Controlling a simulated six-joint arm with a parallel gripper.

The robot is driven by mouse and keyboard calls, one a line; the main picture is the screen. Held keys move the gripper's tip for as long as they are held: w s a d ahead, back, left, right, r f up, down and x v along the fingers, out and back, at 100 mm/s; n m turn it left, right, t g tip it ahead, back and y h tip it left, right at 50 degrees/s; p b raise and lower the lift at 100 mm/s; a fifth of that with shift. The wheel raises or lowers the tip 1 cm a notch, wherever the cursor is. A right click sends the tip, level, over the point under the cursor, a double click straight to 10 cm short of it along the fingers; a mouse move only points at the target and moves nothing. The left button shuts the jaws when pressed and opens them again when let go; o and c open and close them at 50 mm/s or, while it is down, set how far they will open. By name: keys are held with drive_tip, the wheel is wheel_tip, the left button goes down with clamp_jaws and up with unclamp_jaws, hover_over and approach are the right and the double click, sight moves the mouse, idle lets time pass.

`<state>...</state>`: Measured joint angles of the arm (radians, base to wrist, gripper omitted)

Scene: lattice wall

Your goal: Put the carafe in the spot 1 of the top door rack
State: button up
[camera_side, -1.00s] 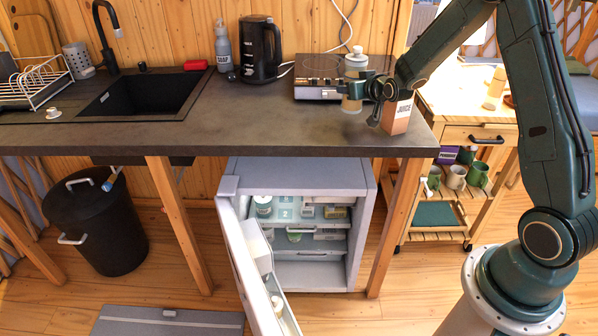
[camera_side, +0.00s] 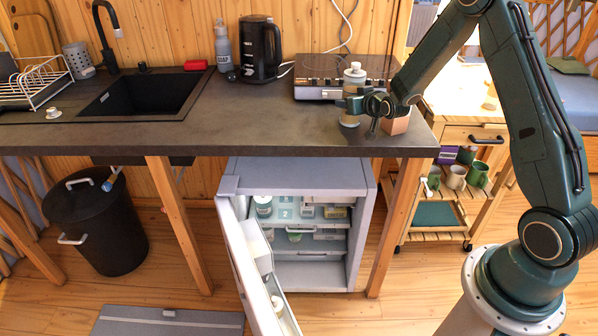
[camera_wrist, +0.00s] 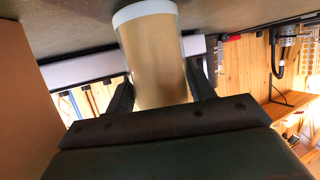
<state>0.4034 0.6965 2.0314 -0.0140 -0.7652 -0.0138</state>
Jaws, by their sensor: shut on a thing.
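The carafe (camera_side: 353,87) is tan with a pale lid and stands upright over the counter, in front of the hob. My gripper (camera_side: 351,104) is shut around its body from the right. In the wrist view the carafe (camera_wrist: 158,60) sits between both dark fingers, its pale rim at the far end. I cannot tell whether its base touches the counter. The fridge door (camera_side: 238,262) stands open below the counter. A white rack (camera_side: 259,248) shows on the door's inner side, seen edge-on; its spots cannot be made out.
A juice carton (camera_side: 397,124) stands just right of the carafe, partly hidden by my gripper. The hob (camera_side: 318,90) and black kettle (camera_side: 260,50) are behind. The fridge (camera_side: 300,170) holds several items under the counter. The counter left of the carafe (camera_side: 250,120) is clear.

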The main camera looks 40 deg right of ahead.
drive_tip(key=o, duration=1.1)
drive_tip(key=shift+f, duration=0.1)
drive_tip(key=shift+s+a+r, duration=0.15)
drive_tip(key=shift+s+r, duration=0.2)
drive_tip(key=shift+v, duration=5.55)
drive_tip(key=shift+a, duration=0.1)
